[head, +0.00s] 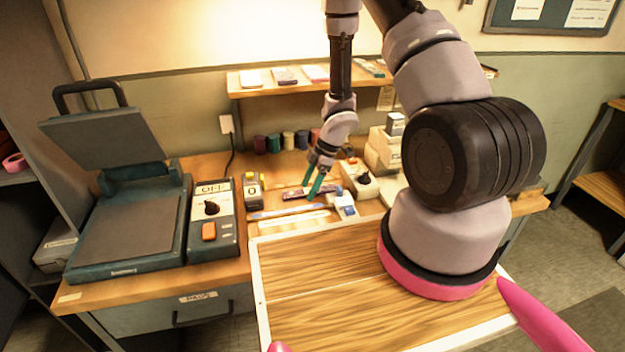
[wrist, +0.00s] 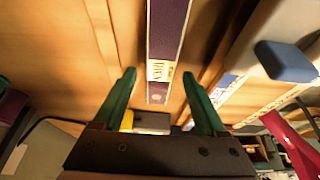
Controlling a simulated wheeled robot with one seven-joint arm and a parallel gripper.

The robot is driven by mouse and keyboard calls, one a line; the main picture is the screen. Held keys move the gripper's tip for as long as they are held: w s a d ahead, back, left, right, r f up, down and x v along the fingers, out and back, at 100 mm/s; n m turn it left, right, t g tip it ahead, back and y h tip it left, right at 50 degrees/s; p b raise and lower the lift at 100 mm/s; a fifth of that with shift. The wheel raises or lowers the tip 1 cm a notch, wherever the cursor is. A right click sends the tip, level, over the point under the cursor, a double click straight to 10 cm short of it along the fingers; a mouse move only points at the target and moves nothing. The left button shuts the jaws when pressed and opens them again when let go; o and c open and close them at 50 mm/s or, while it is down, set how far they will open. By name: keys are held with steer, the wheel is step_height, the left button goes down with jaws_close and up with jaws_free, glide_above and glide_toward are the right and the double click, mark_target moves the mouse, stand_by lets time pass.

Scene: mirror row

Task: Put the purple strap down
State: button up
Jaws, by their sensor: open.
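The purple strap (head: 294,194) is a dark flat strip lying on the wooden worktop, towards the back in the head view. In the wrist view the strap (wrist: 167,28) runs away from between the fingertips, flat on the wood, with a small pale label near its close end. My gripper (head: 310,190) has green fingers and hangs down over the strap. In the wrist view my gripper (wrist: 158,76) is open, one finger on each side of the strap's close end, with gaps between fingers and strap.
A dark green press (head: 125,225) and a switch box (head: 211,222) stand at the left. A blue strip (head: 287,212) lies in front of the strap. A white switch box (head: 360,178) stands right of it. Thread spools (head: 288,140) line the back. A framed wooden board (head: 320,270) fills the front.

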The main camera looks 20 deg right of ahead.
steer(key=v, duration=1.2)
